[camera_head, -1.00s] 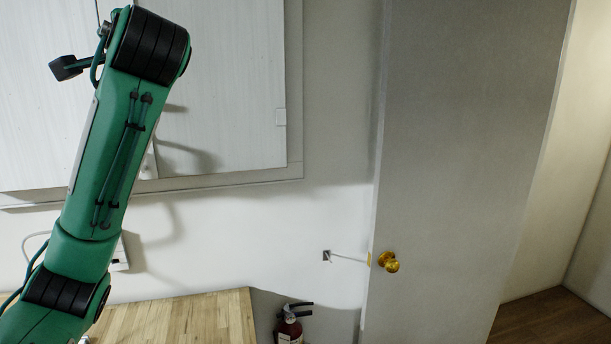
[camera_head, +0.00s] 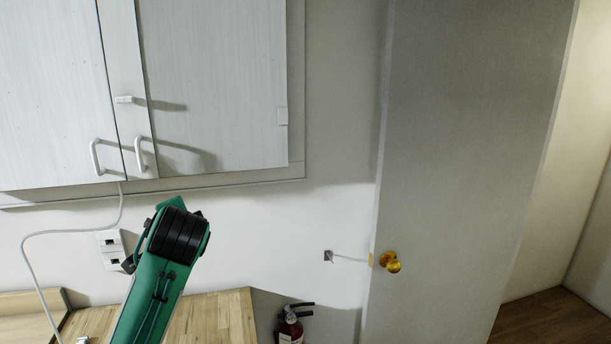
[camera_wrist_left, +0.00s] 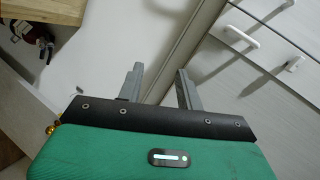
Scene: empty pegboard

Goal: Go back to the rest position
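My left gripper (camera_wrist_left: 160,69) shows in the left wrist view with its two grey fingers apart and nothing between them. Behind it are a pale wall and the white cabinet. In the head view, part of my green left arm rises from the bottom edge in front of the wall and wooden counter, but the gripper itself cannot be seen there. My right arm and right gripper are in neither view.
A white wall cabinet (camera_head: 215,85) hangs at upper left above a wooden counter (camera_head: 225,320). A fire extinguisher (camera_head: 290,328) stands beside the counter. A grey door (camera_head: 460,150) with a brass knob (camera_head: 390,262) is at right.

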